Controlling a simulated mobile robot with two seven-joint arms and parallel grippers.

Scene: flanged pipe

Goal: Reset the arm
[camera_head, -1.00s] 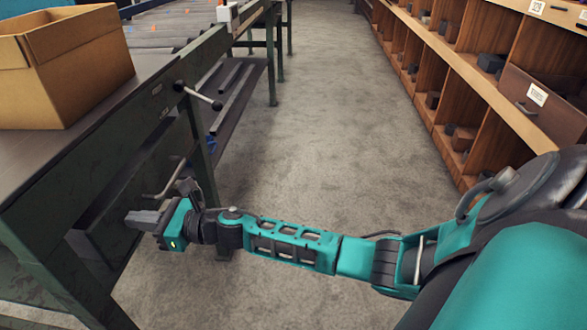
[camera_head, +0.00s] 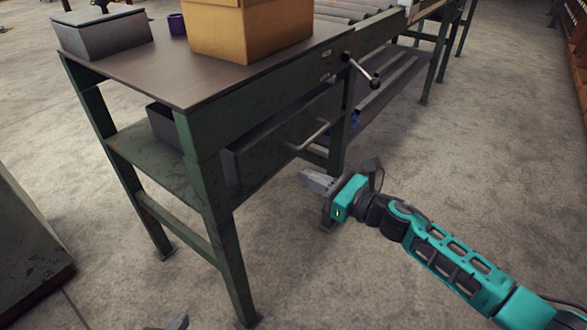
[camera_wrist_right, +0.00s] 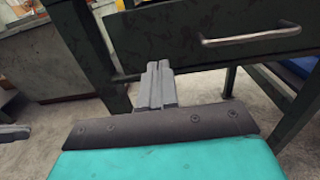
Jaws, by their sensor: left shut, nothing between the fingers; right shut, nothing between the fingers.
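My right gripper (camera_head: 312,180) is teal and grey on a teal arm coming in from the lower right. It is shut and empty, in front of the green bench's drawer and apart from its handle. In the right wrist view its closed grey fingers (camera_wrist_right: 158,75) point toward the bench, below the drawer front. My left gripper (camera_head: 177,323) shows only as a small grey tip at the bottom edge; it is shut and the rest is out of frame. No flanged pipe can be made out.
Open floor (camera_head: 450,170) lies to the right.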

